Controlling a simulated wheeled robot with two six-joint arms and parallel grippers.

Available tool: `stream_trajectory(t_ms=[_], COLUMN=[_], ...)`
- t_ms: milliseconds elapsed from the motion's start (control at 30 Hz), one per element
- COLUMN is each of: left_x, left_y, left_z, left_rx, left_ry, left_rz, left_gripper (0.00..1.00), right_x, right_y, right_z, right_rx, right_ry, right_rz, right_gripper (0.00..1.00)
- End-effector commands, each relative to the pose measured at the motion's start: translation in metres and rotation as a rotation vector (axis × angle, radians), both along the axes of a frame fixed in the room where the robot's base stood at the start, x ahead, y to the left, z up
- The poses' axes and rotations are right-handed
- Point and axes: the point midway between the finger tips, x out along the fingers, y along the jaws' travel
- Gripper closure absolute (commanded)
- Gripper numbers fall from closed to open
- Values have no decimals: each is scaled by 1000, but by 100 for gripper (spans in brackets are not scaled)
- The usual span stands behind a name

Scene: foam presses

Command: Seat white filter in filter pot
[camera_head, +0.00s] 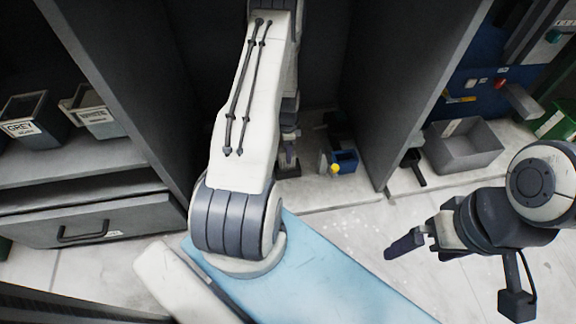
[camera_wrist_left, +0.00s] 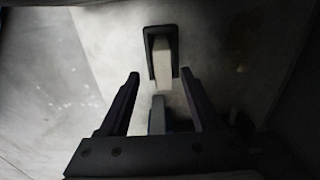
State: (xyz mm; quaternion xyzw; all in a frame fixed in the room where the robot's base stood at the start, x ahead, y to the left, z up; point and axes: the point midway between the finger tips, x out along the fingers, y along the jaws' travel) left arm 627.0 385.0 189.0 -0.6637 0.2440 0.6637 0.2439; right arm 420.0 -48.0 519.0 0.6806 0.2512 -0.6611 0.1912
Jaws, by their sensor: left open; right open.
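In the left wrist view a dark U-shaped holder (camera_wrist_left: 149,38) stands on a pale surface, with a pale block (camera_wrist_left: 162,65) inside its outline. I cannot tell for sure whether these are the filter pot and white filter, or whether the block is seated. My left gripper (camera_wrist_left: 160,76) is open, its fingertips on either side of the block's near end. In the head view my left gripper (camera_head: 287,157) is inside the dark cabinet, mostly hidden by my arm. My right gripper (camera_head: 412,242) is open and empty over the floor.
Bins labelled grey (camera_head: 32,120) and white (camera_head: 95,112) sit on the left shelf above a drawer (camera_head: 85,225). A blue box with a yellow knob (camera_head: 343,160) stands right of my left gripper. A grey bin (camera_head: 462,150) and dark scoop (camera_head: 413,165) lie beyond the cabinet wall.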

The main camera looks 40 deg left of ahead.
Motion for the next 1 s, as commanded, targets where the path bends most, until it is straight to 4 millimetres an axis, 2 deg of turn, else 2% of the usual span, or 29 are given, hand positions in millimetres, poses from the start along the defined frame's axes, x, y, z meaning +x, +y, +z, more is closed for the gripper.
stream_trajectory(t_ms=[333, 633, 667, 800, 833, 1000], left_x=[5, 5, 5, 5, 5, 5], left_y=[2, 2, 2, 2, 2, 2], left_z=[-46, -48, -48, -48, -48, -48], left_rx=[-1, 0, 0, 0, 0, 1], left_ry=[1, 0, 0, 0, 0, -1], left_rz=[-3, -2, -2, -2, -2, -2], left_gripper=[35, 35, 43, 96, 100, 100], right_x=[0, 0, 0, 0, 0, 0], right_y=[0, 0, 0, 0, 0, 0], right_z=[-41, -41, -41, -41, -41, -41], right_rx=[0, 0, 0, 0, 0, 0], right_ry=[0, 0, 0, 0, 0, 0], right_rz=[0, 0, 0, 0, 0, 0], right_gripper=[0, 0, 0, 0, 0, 0])
